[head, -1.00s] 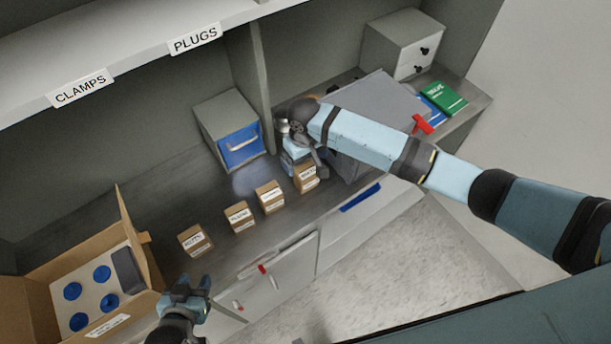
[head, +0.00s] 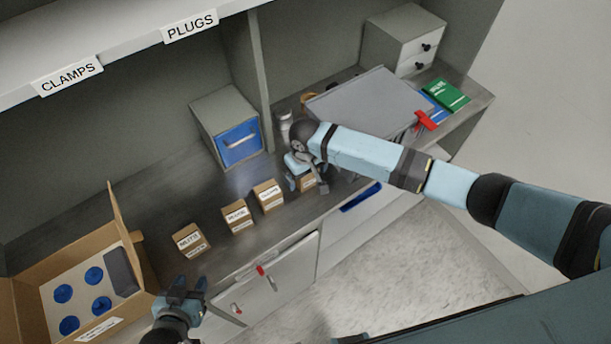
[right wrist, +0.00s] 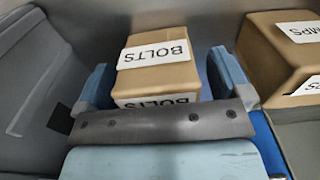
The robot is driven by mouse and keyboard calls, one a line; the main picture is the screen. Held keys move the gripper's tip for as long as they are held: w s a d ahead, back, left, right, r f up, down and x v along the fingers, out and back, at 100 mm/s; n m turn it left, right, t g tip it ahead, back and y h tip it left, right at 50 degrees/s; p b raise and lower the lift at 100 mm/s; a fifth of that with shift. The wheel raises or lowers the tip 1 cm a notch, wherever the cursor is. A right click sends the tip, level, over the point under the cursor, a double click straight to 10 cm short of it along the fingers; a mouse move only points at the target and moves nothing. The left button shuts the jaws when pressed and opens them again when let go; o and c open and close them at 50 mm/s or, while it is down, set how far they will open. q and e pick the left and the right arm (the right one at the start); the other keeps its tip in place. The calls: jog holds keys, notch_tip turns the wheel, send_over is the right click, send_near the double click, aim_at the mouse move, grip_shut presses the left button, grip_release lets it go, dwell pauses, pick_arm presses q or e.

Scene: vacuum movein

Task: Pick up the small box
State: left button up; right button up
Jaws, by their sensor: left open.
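A small brown box labelled BOLTS (right wrist: 158,62) stands between the two fingers of my right gripper (right wrist: 168,82) in the right wrist view. The fingers are at its sides with what look like narrow gaps. In the head view my right gripper (head: 306,184) is down over this box (head: 308,182), the rightmost of the row, and mostly hides it. Three similar boxes stand to its left: one (head: 268,194), one (head: 237,216) and one labelled NUTS (head: 190,240). My left gripper (head: 184,288) is open and empty near the counter's front edge.
An open carton (head: 135,262) with blue round items stands at the left. A grey bin with a blue front (head: 240,147) is behind the row. A grey case (head: 365,105), green book (head: 446,95) and red item (head: 428,120) lie right. A box labelled "MPS" (right wrist: 290,60) is close beside the right finger.

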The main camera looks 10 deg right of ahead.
pick_arm(q)
jog(key=shift+s+d, duration=0.15)
pick_arm(e)
jog(key=c, duration=1)
pick_arm(q)
jog(key=shift+r, duration=0.1)
pick_arm(e)
jog(key=shift+r, duration=0.2)
jog(key=shift+c, duration=0.2)
